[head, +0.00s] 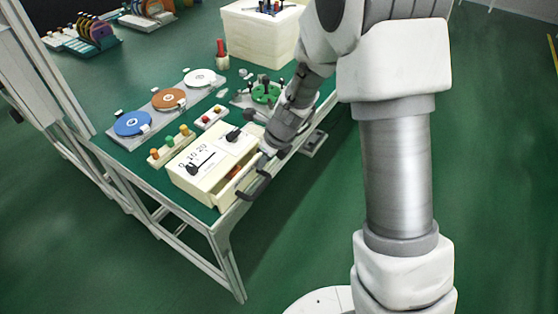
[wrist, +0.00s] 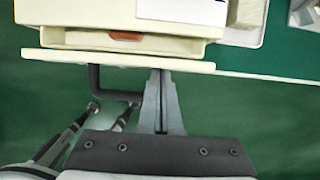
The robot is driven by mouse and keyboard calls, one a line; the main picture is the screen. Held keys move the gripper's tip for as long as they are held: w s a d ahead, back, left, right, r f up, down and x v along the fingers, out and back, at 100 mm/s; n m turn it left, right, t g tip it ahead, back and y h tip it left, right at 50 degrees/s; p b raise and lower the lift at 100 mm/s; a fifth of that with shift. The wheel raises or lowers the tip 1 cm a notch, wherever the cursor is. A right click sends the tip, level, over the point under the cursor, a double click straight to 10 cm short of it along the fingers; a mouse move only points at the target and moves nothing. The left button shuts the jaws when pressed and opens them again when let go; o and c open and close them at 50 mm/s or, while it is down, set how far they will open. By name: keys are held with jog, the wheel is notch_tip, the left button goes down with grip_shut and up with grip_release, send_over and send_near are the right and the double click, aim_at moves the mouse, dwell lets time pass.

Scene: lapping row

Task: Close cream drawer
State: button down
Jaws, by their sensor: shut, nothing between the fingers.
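The cream drawer (head: 234,189) sits partly open in a cream cabinet (head: 205,162) at the table's near corner. Its front panel (wrist: 70,60) spans the wrist view, with a dark bracket handle (wrist: 95,84) below it. An orange-brown item (wrist: 125,36) shows inside the drawer. My gripper (wrist: 159,73) is shut and empty, its fingertips at the outer face of the front panel, right of the handle. I cannot tell whether they touch it. In the head view my gripper (head: 264,156) is beside the drawer front, its fingertips partly hidden.
Blue (head: 132,123), orange (head: 169,98) and white discs (head: 199,77) lie along the green table's far side. A row of coloured knobs (head: 170,145) stands behind the cabinet. A large cream box (head: 258,35) stands farther back. The floor right of the table is clear.

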jog(key=shift+w+a+p, duration=0.55)
jog(key=shift+w+a, duration=0.25)
jog(key=shift+a, duration=0.3)
jog(key=shift+d, duration=0.1)
